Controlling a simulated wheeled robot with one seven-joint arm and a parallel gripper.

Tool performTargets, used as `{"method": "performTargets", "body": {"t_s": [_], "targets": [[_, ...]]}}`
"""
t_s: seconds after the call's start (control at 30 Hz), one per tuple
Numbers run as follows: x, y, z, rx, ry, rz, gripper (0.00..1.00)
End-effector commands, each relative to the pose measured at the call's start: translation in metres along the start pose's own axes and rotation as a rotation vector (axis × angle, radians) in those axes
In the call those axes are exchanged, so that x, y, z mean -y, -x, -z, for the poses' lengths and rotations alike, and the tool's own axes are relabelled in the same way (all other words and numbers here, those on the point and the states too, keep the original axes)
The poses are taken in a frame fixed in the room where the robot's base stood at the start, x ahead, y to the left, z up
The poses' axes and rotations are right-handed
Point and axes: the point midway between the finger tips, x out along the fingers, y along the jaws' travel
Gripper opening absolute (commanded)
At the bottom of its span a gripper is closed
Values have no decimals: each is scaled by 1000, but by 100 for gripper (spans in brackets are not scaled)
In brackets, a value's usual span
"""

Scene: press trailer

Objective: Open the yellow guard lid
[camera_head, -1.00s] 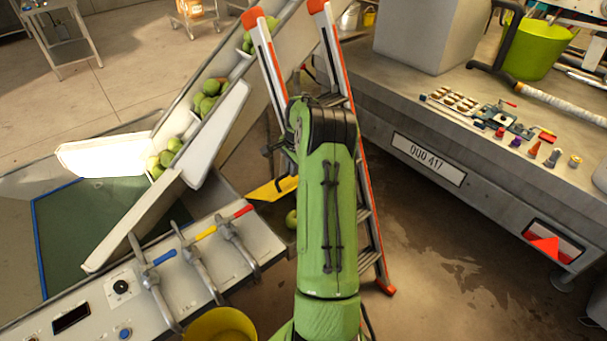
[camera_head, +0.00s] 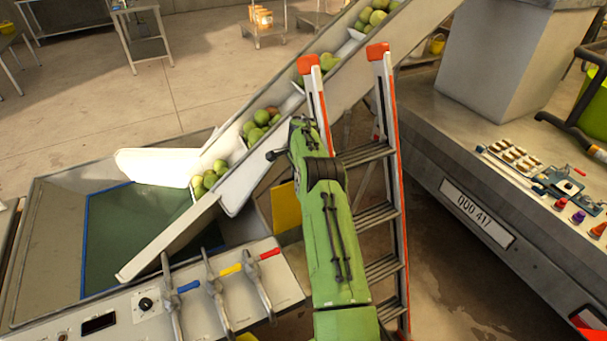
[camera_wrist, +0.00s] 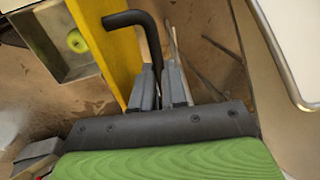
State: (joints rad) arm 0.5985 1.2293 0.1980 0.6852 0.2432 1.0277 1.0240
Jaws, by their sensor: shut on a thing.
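The yellow guard lid (camera_head: 286,208) stands steeply tilted beside the conveyor's lower end, partly hidden by my green arm. In the wrist view the lid (camera_wrist: 108,42) is a yellow panel just left of my gripper. A black bent handle (camera_wrist: 130,18) lies along its right side and runs down between the fingers. My gripper (camera_wrist: 160,72) is shut on this handle. In the head view my arm hides the gripper and handle.
An orange-tipped stepladder (camera_head: 393,130) stands close right of my arm. The conveyor (camera_head: 262,125) carries green fruit behind it. The lever panel (camera_head: 190,300) is at front left, and the trailer (camera_head: 470,170) at right. An open box (camera_wrist: 55,50) with one fruit lies below the lid.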

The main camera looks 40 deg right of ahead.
Motion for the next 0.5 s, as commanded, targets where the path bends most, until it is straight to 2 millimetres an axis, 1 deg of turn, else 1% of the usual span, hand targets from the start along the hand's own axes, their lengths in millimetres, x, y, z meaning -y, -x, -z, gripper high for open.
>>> {"method": "performTargets", "body": {"t_s": [0.07,0.5], "targets": [[1,-4,-3,6,7,-11,0],[10,-10,-3,6,5,-12,0]]}}
